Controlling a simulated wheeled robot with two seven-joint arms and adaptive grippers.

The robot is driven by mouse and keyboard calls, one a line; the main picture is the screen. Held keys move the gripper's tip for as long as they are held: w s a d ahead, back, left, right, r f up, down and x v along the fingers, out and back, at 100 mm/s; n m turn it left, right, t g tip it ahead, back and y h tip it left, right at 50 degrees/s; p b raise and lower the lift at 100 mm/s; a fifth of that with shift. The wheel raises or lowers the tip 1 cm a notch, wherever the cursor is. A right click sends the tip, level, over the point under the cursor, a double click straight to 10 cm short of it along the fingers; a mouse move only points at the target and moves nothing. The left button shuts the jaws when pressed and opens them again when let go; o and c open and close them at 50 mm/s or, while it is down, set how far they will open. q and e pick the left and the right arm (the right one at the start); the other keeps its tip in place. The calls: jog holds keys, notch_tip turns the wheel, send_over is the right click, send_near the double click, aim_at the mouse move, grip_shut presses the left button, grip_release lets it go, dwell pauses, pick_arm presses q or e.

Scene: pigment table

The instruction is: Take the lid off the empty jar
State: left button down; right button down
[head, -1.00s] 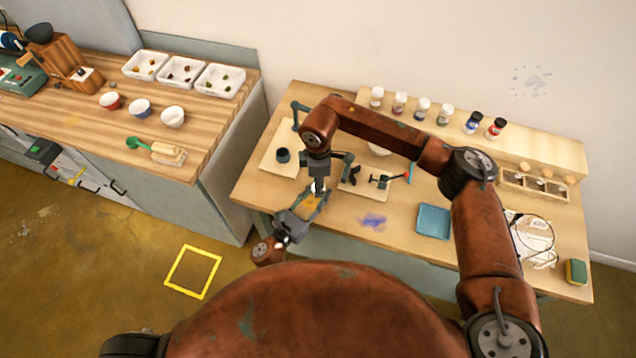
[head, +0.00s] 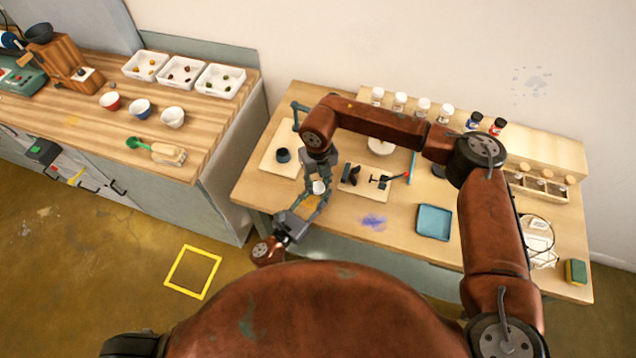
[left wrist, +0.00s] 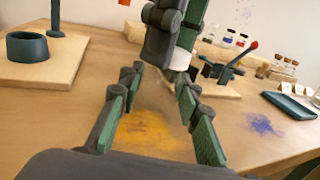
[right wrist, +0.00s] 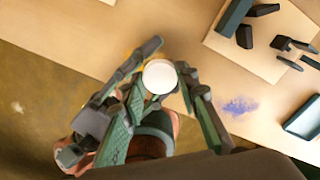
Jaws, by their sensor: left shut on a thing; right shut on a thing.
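The white round lid (right wrist: 160,76) shows between the fingers of my right gripper (right wrist: 163,92) in the right wrist view. It is also a small white spot in the head view (head: 319,187). My right gripper is shut on the lid from above. My left gripper (head: 311,205) reaches in from the lower left, just under it, shut on the jar. In the left wrist view its green-padded fingers (left wrist: 155,105) stand apart with clear space between them; the jar's glass is hardly visible. I cannot tell whether the lid still touches the jar.
Orange powder (left wrist: 155,132) lies on the table under the left fingers. A blue tray (head: 433,222) and blue powder (head: 373,221) are to the right. A board with a dark cup (head: 283,155) is to the left. Several jars (head: 423,107) line the back shelf.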

jog(key=n, duration=1.2)
jog(key=shift+r, duration=0.1)
jog(key=n, duration=0.3)
jog(key=shift+w+n, duration=0.1)
jog(key=shift+n, duration=0.2)
jog(key=n, duration=1.1)
jog(key=shift+n, duration=0.3)
jog(key=n, duration=0.5)
